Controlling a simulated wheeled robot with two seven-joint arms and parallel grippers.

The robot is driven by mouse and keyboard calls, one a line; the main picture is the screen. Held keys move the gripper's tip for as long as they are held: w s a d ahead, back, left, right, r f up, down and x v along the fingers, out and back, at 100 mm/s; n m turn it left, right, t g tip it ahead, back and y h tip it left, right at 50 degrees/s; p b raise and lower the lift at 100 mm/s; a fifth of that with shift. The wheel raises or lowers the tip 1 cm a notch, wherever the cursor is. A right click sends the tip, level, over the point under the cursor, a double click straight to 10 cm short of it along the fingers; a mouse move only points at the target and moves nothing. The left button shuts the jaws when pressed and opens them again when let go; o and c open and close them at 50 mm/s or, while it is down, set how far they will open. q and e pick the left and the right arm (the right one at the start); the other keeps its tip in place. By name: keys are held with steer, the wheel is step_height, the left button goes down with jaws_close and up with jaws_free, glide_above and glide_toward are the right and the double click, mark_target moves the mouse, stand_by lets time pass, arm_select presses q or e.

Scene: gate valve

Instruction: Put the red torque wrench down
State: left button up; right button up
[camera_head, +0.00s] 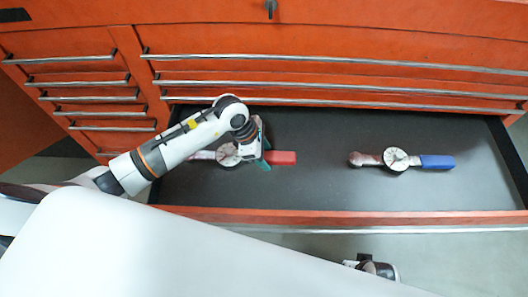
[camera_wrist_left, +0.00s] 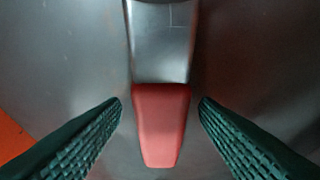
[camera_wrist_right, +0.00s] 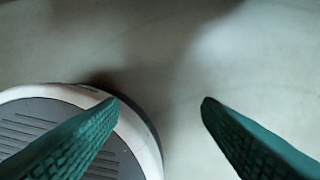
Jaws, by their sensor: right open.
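The red torque wrench (camera_head: 282,158) lies in the open drawer, left of its middle, with its red handle to the right and its round dial to the left. My left gripper (camera_head: 265,157) is over it and hides part of its shaft. In the left wrist view the red handle (camera_wrist_left: 160,125) and grey shaft lie between the two green fingers, with a gap on each side, so the gripper is open. My right gripper (camera_wrist_right: 160,100) is open and empty above the pale floor in the right wrist view.
A blue-handled torque wrench (camera_head: 436,162) with a dial lies to the right in the same drawer (camera_head: 330,195). Dark drawer floor between the two wrenches is bare. The orange cabinet (camera_head: 330,45) has several shut drawers with bar handles above and to the left.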

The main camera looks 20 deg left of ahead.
arm_select(q)
steer(key=shift+r, duration=0.1)
arm_select(e)
steer(key=shift+r, duration=0.1)
arm_select(q)
steer(key=p+v, duration=0.1)
steer(key=v, duration=1.1)
steer(key=shift+p, duration=0.4)
arm_select(e)
step_height(320, 180, down, 6)
steer(key=s, duration=0.2)
steer(key=shift+s+d+r, duration=0.15)
steer(key=shift+s+d, duration=0.05)
